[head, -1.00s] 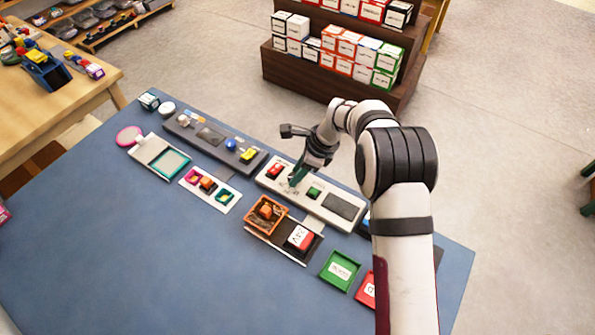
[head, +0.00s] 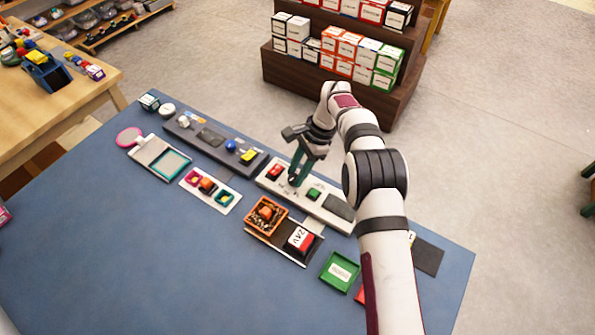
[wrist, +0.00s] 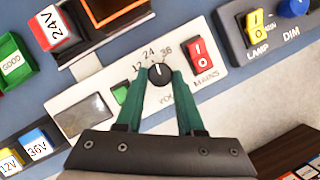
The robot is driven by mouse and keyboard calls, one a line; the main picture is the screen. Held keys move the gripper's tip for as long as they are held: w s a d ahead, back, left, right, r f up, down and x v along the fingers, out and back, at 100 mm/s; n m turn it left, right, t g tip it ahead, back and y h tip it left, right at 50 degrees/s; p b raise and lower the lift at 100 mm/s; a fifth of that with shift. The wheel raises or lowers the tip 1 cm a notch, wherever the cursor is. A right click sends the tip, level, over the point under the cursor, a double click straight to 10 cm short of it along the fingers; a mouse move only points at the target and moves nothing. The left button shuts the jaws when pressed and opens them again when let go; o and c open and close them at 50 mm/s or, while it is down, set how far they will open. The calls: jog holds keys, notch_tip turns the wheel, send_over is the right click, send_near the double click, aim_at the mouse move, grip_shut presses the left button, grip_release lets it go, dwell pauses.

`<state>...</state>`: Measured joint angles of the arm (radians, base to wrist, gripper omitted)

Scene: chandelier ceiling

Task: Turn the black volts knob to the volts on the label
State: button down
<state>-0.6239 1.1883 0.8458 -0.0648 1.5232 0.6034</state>
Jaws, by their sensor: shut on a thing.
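The black volts knob (wrist: 159,72) sits on a pale panel (wrist: 75,122) with 12, 24 and 36 printed around it. Its white pointer mark faces the upper part of the scale, near 24 and 36; I cannot tell exactly which number it meets. My gripper (wrist: 157,74) has one green finger on each side of the knob, shut on it. In the head view my gripper (head: 297,178) stands over the panel and hides the knob. The label, a red and white block (wrist: 57,27) reading 24V, also shows in the head view (head: 299,240).
A red MAINS switch (wrist: 201,62) is right of the knob, close to a finger. A green button (wrist: 121,94) is beside the other finger. A grey panel (wrist: 270,45) with a yellow LAMP switch and blue DIM knob lies farther right. The table's front left is clear.

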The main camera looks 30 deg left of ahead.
jog(key=shift+n+h, duration=0.3)
jog(key=shift+n, duration=0.5)
jog(key=c, duration=0.5)
grip_release()
notch_tip(320, 180, up, 4)
jog(key=shift+w+a+r, duration=0.1)
jog(key=w+d+r, duration=0.1)
jog(key=d+r, duration=0.1)
jog(key=d, duration=0.1)
jog(key=d+r, duration=0.2)
jog(key=d, duration=0.2)
jog(key=w+d+r, duration=0.1)
jog(key=d+r, duration=0.1)
jog(key=d, duration=0.2)
jog(key=shift+w+d+r, duration=0.25)
jog(key=shift+w+r, duration=0.1)
jog(key=shift+r, duration=0.05)
